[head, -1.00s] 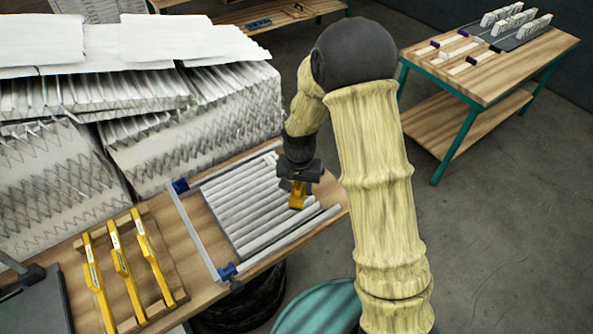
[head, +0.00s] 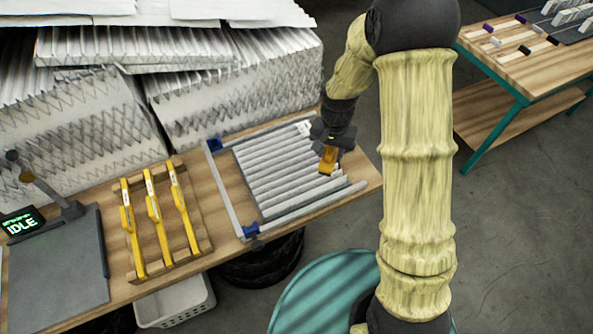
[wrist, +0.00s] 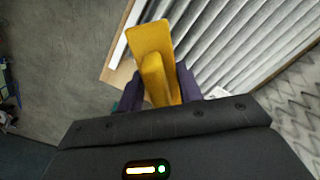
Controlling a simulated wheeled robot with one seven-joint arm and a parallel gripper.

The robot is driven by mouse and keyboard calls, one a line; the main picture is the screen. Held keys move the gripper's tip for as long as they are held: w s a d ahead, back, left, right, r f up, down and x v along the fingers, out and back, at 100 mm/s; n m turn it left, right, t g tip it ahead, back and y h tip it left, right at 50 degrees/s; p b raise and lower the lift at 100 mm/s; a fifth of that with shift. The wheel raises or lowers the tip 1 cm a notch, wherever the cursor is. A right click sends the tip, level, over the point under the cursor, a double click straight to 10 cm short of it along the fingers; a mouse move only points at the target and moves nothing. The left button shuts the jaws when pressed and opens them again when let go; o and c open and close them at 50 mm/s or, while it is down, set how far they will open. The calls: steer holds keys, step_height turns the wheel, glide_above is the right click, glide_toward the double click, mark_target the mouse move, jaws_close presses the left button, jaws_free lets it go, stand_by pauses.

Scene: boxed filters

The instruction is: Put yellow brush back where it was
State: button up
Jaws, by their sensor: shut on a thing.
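My gripper (head: 330,146) is shut on a yellow brush (head: 328,160) and holds it over the right part of the pleated filter in the frame. In the wrist view the yellow brush (wrist: 154,60) stands out between the dark jaws (wrist: 160,88). Whether its end touches the pleats, I cannot tell. The pleated filter (head: 285,172) lies inside a grey metal frame with blue corner clamps (head: 251,230) on the wooden bench. Several yellow tools (head: 153,215) lie side by side on a wooden rack (head: 190,213) left of the frame.
Large stacks of white pleated filters (head: 230,85) stand along the bench's back. A grey plate with a post and an IDLE screen (head: 22,221) is at the far left. A white basket (head: 175,303) is below. Another table (head: 510,72) with brushes stands at the right.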

steer(key=w+d+f+n+b, duration=0.1)
steer(key=d+f, duration=0.1)
steer(key=d, duration=0.1)
steer(key=w+d+f+n+b, duration=0.1)
steer(key=d+f, duration=0.1)
steer(key=d, duration=0.2)
steer(key=w+d+f, duration=0.1)
steer(key=d+f, duration=0.1)
steer(key=d, duration=0.1)
steer(key=shift+d+f+n+b, duration=0.15)
steer(key=shift+f+n+b, duration=0.05)
steer(key=shift+n+b, duration=0.2)
steer(key=shift+r, duration=0.1)
steer(key=shift+w+d, duration=0.1)
steer(key=shift+d, duration=0.8)
